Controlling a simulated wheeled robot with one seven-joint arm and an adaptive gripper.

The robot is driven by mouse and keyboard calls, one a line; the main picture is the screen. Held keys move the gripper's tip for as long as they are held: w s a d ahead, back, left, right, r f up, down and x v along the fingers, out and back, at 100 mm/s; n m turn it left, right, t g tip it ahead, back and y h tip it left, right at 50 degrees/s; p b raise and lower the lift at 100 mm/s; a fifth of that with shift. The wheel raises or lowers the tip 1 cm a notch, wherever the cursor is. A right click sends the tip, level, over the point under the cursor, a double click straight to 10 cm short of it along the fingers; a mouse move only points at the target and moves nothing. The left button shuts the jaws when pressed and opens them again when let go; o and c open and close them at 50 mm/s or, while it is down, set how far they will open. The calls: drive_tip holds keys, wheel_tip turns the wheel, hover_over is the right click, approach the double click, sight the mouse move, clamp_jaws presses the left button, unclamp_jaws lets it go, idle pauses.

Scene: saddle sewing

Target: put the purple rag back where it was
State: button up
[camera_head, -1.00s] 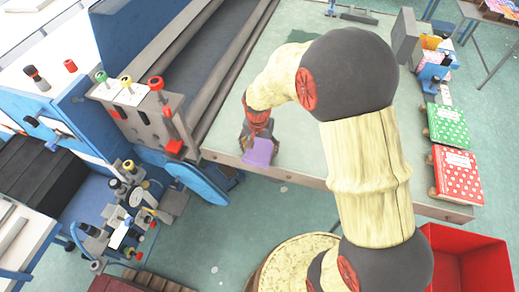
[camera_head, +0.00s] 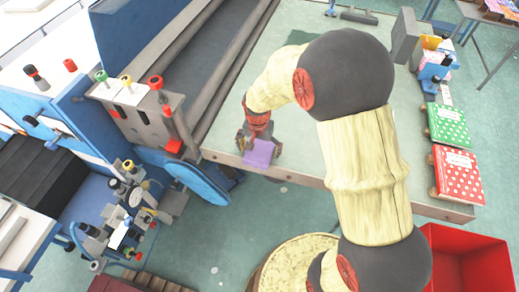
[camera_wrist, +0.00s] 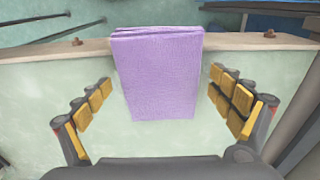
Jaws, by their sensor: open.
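The purple rag (camera_head: 258,153) lies folded at the front edge of the pale green table (camera_head: 310,165), near its left corner. In the wrist view the purple rag (camera_wrist: 160,72) lies flat between the fingers, with its far end at the table's wooden edge (camera_wrist: 60,52). My gripper (camera_head: 258,138) is low over the table right at the rag. In the wrist view my gripper (camera_wrist: 168,108) is open, with yellow-padded fingers on both sides of the rag and a gap on each side. Neither finger touches it.
A green dotted box (camera_head: 447,126) and a red dotted box (camera_head: 458,173) stand at the table's right edge. A red bin (camera_head: 465,258) is on the floor at lower right. A blue machine (camera_head: 75,120) stands at left. The table's middle is partly hidden by my arm.

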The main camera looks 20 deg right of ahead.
sight(259, 152)
drive_tip(key=shift+r, duration=0.1)
drive_tip(key=s+r+n+t+p, duration=0.1)
drive_tip(key=s+r, duration=0.3)
drive_tip(key=r, duration=0.5)
drive_tip(key=s+r+n+t, duration=0.1)
drive_tip(key=s+r, duration=0.2)
drive_tip(key=r, duration=0.5)
drive_tip(key=s+r+n+t+p, duration=0.1)
drive_tip(key=s+r, duration=0.3)
drive_tip(key=r, duration=0.5)
drive_tip(key=s+r+n+t, duration=0.1)
drive_tip(key=s+r+n, duration=0.3)
drive_tip(key=s, duration=0.7)
drive_tip(key=shift+r+t+y, duration=0.15)
drive_tip(key=shift+t+y, duration=0.15)
drive_tip(key=shift+t, duration=0.1)
drive_tip(key=shift+b, duration=0.35)
